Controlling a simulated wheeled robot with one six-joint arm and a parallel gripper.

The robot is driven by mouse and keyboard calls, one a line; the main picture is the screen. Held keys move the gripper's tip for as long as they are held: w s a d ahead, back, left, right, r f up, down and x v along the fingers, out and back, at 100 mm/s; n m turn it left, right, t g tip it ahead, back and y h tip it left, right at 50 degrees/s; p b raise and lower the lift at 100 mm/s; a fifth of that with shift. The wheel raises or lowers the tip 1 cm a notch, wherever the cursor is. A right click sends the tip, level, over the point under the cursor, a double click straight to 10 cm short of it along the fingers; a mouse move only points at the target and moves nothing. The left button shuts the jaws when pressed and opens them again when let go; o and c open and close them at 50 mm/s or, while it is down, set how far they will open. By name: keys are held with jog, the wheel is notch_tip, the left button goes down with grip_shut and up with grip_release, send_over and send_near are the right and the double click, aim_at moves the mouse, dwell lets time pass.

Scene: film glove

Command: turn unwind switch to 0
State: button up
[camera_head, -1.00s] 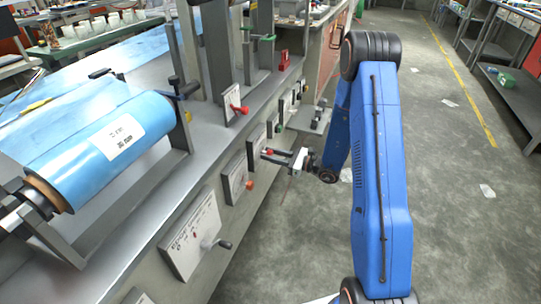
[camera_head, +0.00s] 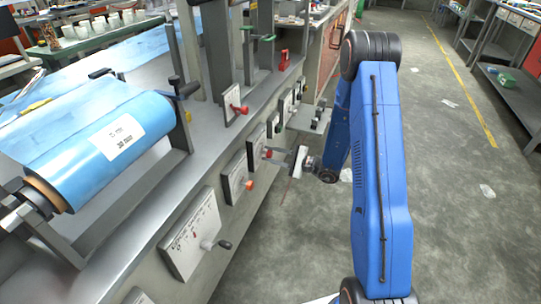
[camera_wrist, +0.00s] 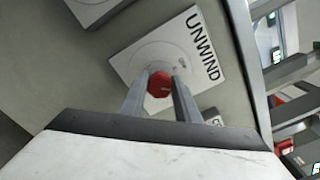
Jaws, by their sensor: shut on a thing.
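The unwind switch has a red knob (camera_wrist: 160,84) on a white plate (camera_wrist: 140,52) lettered UNWIND, in the wrist view. My gripper (camera_wrist: 160,92) is shut on the red knob, with one finger on each side of it. The plate looks tilted in the wrist view, its lettering running down the right side. The 0 mark cannot be read.
A blue film roll (camera_head: 85,140) lies on the machine at left.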

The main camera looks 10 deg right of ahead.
jog(key=n, duration=0.3)
jog(key=shift+n, duration=2.2)
jog(key=shift+f, duration=0.1)
jog(key=o, duration=1)
jog(key=shift+o, duration=0.2)
jog(key=shift+d, duration=0.1)
jog(key=v, duration=1.7)
jog(key=shift+s, duration=0.15)
jog(key=shift+d, duration=0.1)
